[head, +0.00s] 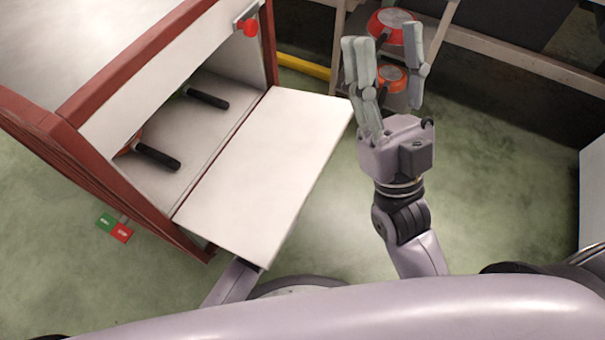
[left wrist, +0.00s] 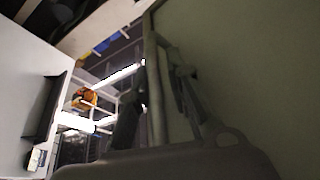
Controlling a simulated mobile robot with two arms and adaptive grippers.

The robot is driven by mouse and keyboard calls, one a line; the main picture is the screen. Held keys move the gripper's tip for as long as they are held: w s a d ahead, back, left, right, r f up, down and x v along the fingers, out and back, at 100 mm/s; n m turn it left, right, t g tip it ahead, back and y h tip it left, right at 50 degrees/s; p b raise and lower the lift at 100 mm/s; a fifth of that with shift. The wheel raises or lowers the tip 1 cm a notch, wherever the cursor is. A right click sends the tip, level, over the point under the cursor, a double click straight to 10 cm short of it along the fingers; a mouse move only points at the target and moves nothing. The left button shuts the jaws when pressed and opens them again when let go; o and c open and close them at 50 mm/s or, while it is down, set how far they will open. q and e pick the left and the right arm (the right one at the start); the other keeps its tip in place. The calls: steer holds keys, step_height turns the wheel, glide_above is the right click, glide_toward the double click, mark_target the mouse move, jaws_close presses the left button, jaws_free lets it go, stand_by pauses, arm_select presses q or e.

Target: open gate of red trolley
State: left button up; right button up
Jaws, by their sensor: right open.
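The red trolley (head: 112,80) stands at the left of the head view, with red edges and white panels. Its white gate (head: 265,170) is swung down and sticks out from the open front, roughly level. A red knob (head: 250,27) sits on a small plate at the upper front corner. My right gripper (head: 385,50) is open and empty, right of the gate and apart from it. In the head view my left gripper is hidden under the gate. Its dark fingers show in the left wrist view (left wrist: 158,82), beside a pale panel edge; their grip is unclear.
Two black handles, an upper one (head: 207,98) and a lower one (head: 157,154), show inside the trolley. A rack with red-orange pans (head: 391,25) stands behind my right gripper. Green and red buttons (head: 114,228) show at lower left. Green floor is free at right.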

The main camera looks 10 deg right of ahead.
arm_select(q)
steer(key=v, duration=1.2)
steer(key=shift+a, duration=0.1)
steer(key=shift+c, duration=0.2)
